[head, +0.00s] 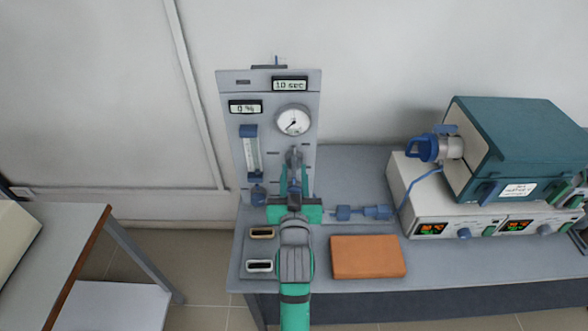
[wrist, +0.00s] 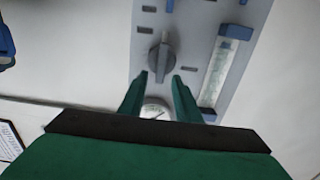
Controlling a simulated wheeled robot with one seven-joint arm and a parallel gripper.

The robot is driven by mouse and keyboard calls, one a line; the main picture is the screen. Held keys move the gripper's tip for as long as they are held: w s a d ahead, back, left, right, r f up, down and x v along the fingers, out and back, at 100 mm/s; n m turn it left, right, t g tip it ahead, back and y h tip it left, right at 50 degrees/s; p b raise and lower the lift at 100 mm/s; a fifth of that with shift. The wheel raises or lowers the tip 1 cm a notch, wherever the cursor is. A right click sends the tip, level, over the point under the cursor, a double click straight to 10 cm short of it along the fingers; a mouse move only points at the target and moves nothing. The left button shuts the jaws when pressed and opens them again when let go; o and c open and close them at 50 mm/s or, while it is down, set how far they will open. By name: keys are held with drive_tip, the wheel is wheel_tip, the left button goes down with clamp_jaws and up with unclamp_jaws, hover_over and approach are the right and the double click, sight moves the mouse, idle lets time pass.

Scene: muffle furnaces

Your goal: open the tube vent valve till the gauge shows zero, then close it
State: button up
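The grey panel (head: 272,88) carries a round white dial gauge (head: 293,121). Its needle appears to point to the lower left, but the scale is too small to read. A grey valve knob (head: 294,155) sits below the gauge. It also shows in the wrist view (wrist: 161,62), its grip bar lengthwise along the panel. My gripper (head: 294,172) is in front of the panel with its fingers apart. In the wrist view the gripper (wrist: 160,80) has empty space between its fingertips, and the knob lies just beyond them. My gripper partly hides the gauge (wrist: 155,110) there.
A blue flowmeter (head: 251,155) stands left of the knob. A teal furnace (head: 515,150) stands at right.

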drive_tip(key=shift+w, duration=1)
clamp_jaws()
